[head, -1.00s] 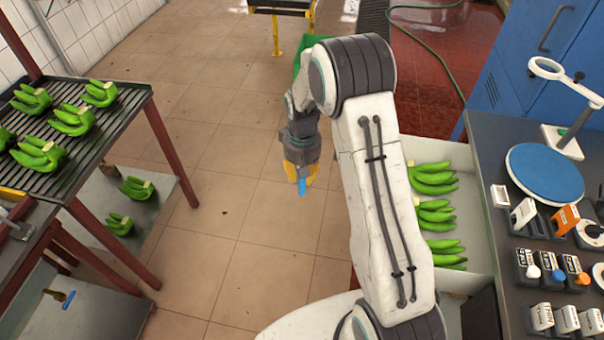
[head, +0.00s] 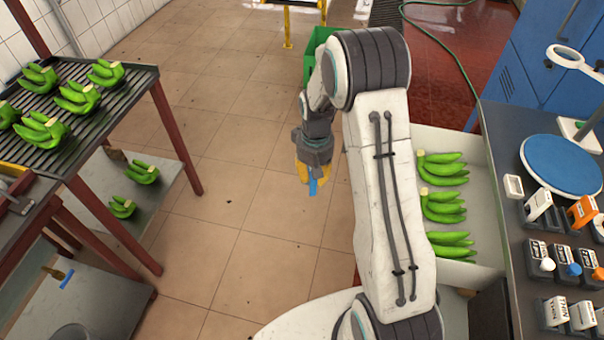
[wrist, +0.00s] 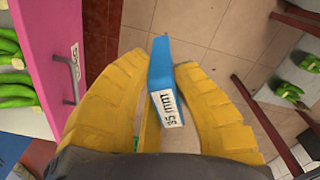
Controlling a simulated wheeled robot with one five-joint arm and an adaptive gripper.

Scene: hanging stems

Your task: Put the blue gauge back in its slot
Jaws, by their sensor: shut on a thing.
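My gripper (head: 313,180) has yellow fingers and is shut on the blue gauge (head: 313,187), over the open tiled floor. In the wrist view, the gauge (wrist: 160,65) is a flat blue piece between the fingers (wrist: 163,90), with a white label reading 35 mm. It sticks out past the fingertips. On the dark bench (head: 500,130) at the right stand several small dark holders. One has a blue knob (head: 573,269), with a white knob (head: 546,265) to its left. White pieces and an orange piece (head: 582,210) stand behind. I cannot tell which slot is the gauge's.
A pale tray (head: 478,190) of green bananas lies between my arm and the bench. A blue round mat (head: 562,165) and a ring magnifier (head: 570,57) are on the bench. A red-framed rack (head: 176,135) with bananas stands left. The floor between is clear.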

